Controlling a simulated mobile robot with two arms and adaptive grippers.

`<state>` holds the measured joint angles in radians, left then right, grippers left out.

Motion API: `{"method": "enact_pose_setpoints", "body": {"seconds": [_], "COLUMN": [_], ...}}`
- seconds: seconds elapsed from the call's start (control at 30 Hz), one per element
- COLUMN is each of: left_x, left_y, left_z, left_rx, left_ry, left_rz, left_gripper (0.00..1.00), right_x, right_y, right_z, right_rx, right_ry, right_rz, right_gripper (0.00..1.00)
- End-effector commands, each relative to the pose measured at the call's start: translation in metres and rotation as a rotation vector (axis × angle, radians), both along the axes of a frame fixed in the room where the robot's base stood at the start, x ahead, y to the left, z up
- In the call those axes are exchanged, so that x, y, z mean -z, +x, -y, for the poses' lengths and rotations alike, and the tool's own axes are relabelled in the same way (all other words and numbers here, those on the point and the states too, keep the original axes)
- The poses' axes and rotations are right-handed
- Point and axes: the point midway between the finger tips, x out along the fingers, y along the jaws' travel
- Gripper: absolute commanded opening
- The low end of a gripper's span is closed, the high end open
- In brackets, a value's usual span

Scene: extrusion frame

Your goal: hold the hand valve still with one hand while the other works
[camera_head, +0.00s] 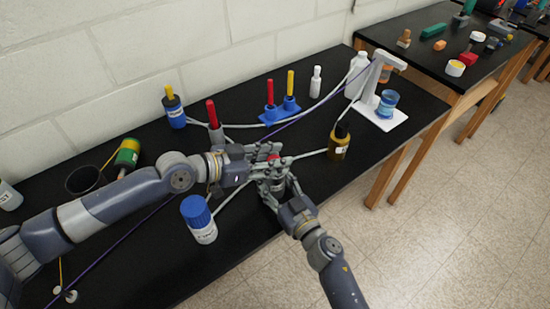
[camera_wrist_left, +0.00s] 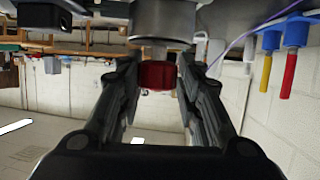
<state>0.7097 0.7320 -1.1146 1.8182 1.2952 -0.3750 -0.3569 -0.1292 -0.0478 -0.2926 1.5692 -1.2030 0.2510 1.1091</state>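The hand valve (camera_head: 267,170) is a grey metal body with a red knob (camera_head: 273,157), mostly hidden between my two grippers. My left gripper (camera_head: 254,164) comes in from the left at the knob. In the left wrist view the red knob (camera_wrist_left: 157,74) sits between the fingertips (camera_wrist_left: 157,78), with almost no gap on either side, so the fingers look shut on it. A grey metal part (camera_wrist_left: 163,18) is beyond the knob. My right gripper (camera_head: 275,186) comes in from the front, at the valve's body. Its fingers overlap the valve and I cannot tell whether they grip it.
Close by are a blue-capped white bottle (camera_head: 199,220), a dark yellow bottle (camera_head: 339,142) and a red-handled tool (camera_head: 214,121). A white stand with a blue jar (camera_head: 387,104) is at the right. Cables cross the black table (camera_head: 140,235).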

Motion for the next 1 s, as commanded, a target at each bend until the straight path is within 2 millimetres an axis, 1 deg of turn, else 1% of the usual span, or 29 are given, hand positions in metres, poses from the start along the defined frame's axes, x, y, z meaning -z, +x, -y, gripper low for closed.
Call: {"method": "enact_pose_setpoints", "body": {"seconds": [0.33,0.43,0.57,0.8,0.9,1.0], "left_x": [-0.001,-0.006,-0.024,-0.071,-0.086,-0.095], "left_y": [0.0,0.001,0.001,0.001,0.001,0.001], "left_z": [0.0,0.0,0.0,-0.001,-0.001,-0.001], "left_rx": [-0.001,0.0,0.001,0.0,-0.001,0.0], "left_ry": [0.0,-0.001,-0.002,-0.001,-0.001,0.0], "left_rz": [0.002,0.003,0.005,0.006,0.005,0.002], "left_gripper": [0.49,0.49,0.49,0.49,0.49,0.49], "right_x": [-0.001,-0.001,-0.001,-0.001,-0.001,0.0], "right_y": [0.001,0.001,0.001,0.001,0.001,0.001], "right_z": [0.001,0.001,0.001,0.001,0.001,0.001], "right_rx": [0.002,0.003,0.003,0.003,0.003,0.003], "right_ry": [0.0,0.0,-0.001,-0.002,-0.002,-0.002], "right_rz": [0.001,0.001,0.0,0.001,0.001,0.001], "right_gripper": [0.17,0.17,0.17,0.17,0.17,0.17]}}
